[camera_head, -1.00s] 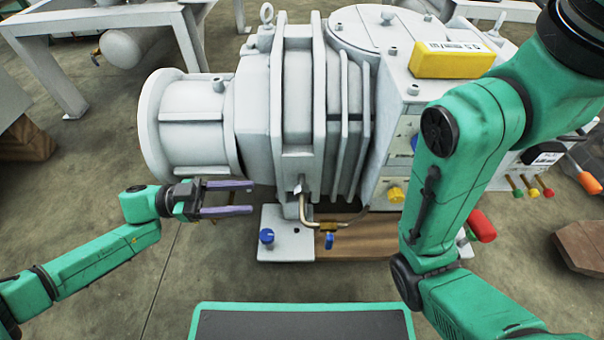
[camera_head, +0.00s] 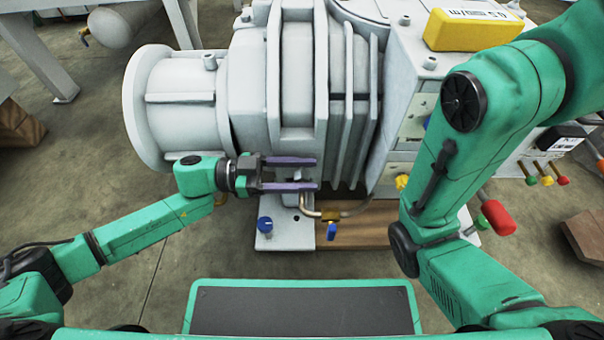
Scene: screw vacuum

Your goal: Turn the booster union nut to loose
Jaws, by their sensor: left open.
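The large light-grey pump (camera_head: 290,70) stands in the middle of the view. A bent metal pipe (camera_head: 308,208) comes down from its lower front and runs to a brass fitting (camera_head: 331,215) with a blue handle (camera_head: 331,232). The small fitting at the pipe's top end, at the pump's lower front, is largely hidden by my left gripper. I cannot tell for sure which part is the booster union nut. My left gripper (camera_head: 316,174) is open, with its two purple fingers pointing right across the top of the pipe. Whether they touch anything is unclear. My right gripper is out of view.
A blue knob (camera_head: 265,224) stands on the white base plate left of the pipe. A yellow knob (camera_head: 402,182), a red handle (camera_head: 499,217) and a yellow box (camera_head: 474,30) are to the right. My right arm covers part of the machine. The floor at lower left is open.

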